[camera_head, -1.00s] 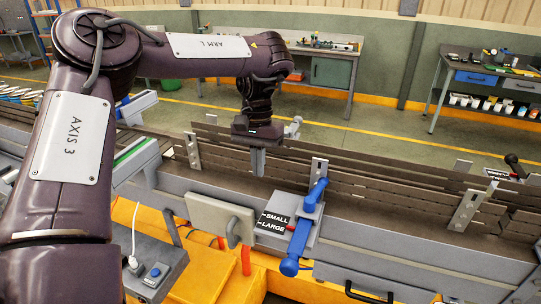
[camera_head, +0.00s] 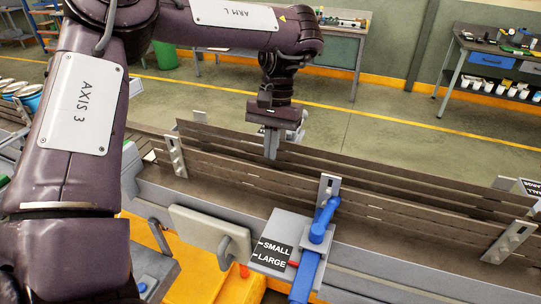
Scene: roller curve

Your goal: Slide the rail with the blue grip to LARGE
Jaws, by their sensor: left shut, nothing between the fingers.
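The blue grip (camera_head: 325,214) is a blue lever with a knob on a slide at the near side of the conveyor. A dark plate (camera_head: 271,254) marked SMALL and LARGE lies left of it. A red pointer (camera_head: 294,264) shows at the plate's right edge, close to the LARGE line. The brown slatted guide rail (camera_head: 250,180) runs along the conveyor behind the grip, held by grey slotted brackets. My left gripper (camera_head: 271,154) is shut and empty, pointing down at the rails, behind and left of the grip. My right gripper is not in view.
A grey panel (camera_head: 208,233) with a handle stands left of the marked plate. Grey brackets (camera_head: 176,156) stick up along the rail. A workbench (camera_head: 490,62) stands far back right, across open floor.

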